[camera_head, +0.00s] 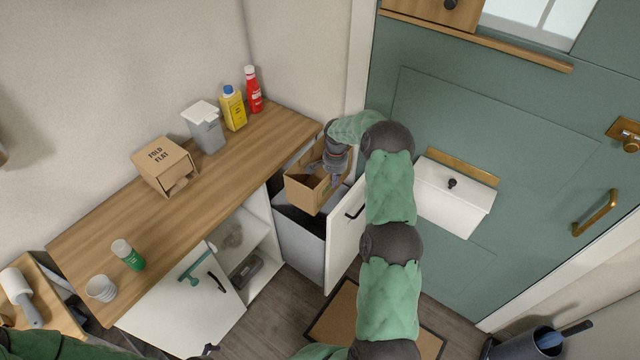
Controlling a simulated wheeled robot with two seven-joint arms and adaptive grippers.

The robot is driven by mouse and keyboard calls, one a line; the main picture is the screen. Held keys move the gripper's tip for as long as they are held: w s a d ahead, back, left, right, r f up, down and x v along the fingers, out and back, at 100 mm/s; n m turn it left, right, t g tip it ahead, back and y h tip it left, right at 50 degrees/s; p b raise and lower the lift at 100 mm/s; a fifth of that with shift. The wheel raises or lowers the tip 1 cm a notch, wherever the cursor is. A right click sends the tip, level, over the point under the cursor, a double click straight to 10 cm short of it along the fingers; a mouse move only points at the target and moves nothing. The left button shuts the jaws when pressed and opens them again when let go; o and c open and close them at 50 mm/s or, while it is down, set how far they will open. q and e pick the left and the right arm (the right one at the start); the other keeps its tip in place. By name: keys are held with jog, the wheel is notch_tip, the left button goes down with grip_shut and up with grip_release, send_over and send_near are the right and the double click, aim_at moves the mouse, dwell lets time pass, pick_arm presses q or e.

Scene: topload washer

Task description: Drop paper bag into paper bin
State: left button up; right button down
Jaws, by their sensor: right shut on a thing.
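The brown paper bag (304,196), open at the top, is in the middle of the head view. My right gripper (335,163) is shut on its far right side; the fingertips are partly hidden by the bag and my own wrist. The bag is held above a pulled-out cabinet bin (297,262), a grey container with a dark inside behind a white front panel. The bag hides part of the bin's opening, and I cannot tell whether it touches the rim.
The wooden counter (225,170) holds a cardboard box (164,165), a grey lidded container (204,127), yellow and red bottles, a green can and white cups. A white cabinet door (180,312) stands open below. A green door with a white box (452,196) is at the right.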

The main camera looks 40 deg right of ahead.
notch_tip(320, 180, down, 23)
jog(key=d+b, duration=0.1)
jog(key=b, duration=1.2)
jog(key=shift+d+r, duration=0.2)
dwell(0.5)
jog(key=shift+b, duration=0.3)
jog(key=c, duration=1.3)
grip_release()
jog(key=shift+c, duration=0.2)
notch_tip(320, 180, up, 12)
